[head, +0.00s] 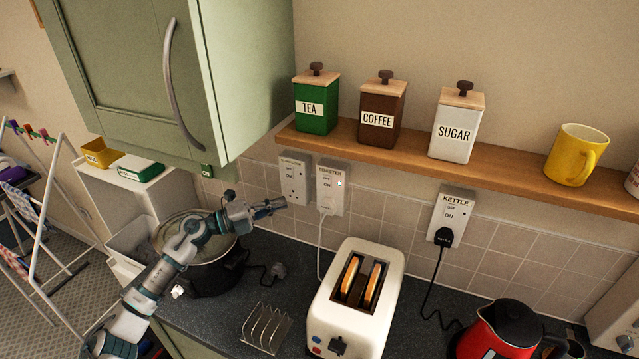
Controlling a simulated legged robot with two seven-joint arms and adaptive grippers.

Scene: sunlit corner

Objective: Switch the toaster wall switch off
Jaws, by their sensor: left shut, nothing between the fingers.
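The toaster wall switch (331,188) is a pale plate on the tiled wall, labelled TOASTER, with OFF and ON marks. A white cord runs down from it behind the toaster. Whether it is set on or off is too small to tell. The white toaster (334,322) stands on the dark counter below, with bread in both slots. My left gripper (284,203) is shut and empty, to the left of the switch plate and just below the neighbouring socket. The gap in depth to the wall is unclear. My right gripper is out of view.
A similar socket (295,178) is left of the toaster switch, and the kettle switch (452,214) is to the right. A shelf (420,155) with canisters and a yellow mug (575,157) runs above. A pot (215,275), toast rack (266,328) and red kettle (500,334) stand on the counter.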

